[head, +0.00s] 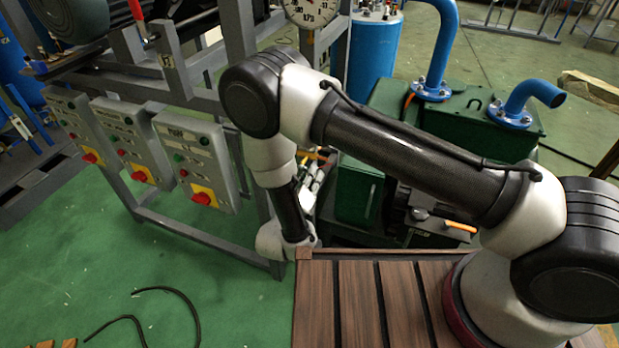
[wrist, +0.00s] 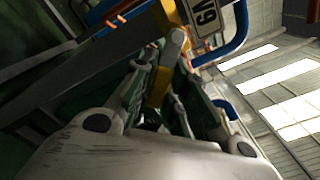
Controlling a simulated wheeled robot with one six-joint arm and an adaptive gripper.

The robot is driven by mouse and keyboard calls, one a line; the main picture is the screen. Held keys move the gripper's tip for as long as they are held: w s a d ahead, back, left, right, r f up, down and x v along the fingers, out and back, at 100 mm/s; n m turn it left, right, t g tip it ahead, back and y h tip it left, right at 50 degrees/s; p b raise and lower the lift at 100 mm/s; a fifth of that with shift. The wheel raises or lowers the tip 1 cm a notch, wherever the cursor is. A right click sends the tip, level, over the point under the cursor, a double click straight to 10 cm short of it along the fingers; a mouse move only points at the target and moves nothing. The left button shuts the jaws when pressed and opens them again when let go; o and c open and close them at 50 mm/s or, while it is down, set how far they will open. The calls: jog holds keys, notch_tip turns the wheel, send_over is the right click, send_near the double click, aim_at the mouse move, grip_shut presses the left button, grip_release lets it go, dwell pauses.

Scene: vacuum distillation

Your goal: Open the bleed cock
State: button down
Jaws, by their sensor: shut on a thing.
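In the wrist view, my gripper (wrist: 163,76) has its two fingers closing on a yellow lever (wrist: 158,92), which I take to be the bleed cock's handle. A grey rounded part (wrist: 175,42) sits just beyond the fingertips. A tag marked V9 (wrist: 205,14) hangs beside it, at the top of the view. In the head view, my gripper (head: 320,172) is beside the green machine, partly behind my arm. The cock itself cannot be made out there. How far the lever is turned cannot be told.
A green machine (head: 357,190) with blue pipes (head: 444,45) stands close on the right of my gripper. A grey frame carries switch boxes (head: 193,147) with red knobs on the left. A dial gauge (head: 312,8) is above.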

jog(key=n, duration=0.1)
jog(key=r+n, duration=0.1)
jog(key=n, duration=0.1)
jog(key=shift+s+d+r+n, duration=0.15)
jog(key=shift+d+n, duration=0.15)
jog(key=shift+d, duration=0.05)
jog(key=shift+s+d+r+n, duration=0.1)
jog(key=shift+r+n, duration=0.3)
jog(key=shift+n, duration=0.65)
jog(key=shift+d+r+n, duration=0.1)
jog(key=shift+r+n, duration=0.25)
jog(key=shift+n, duration=0.7)
jog(key=c, duration=1.4)
grip_release()
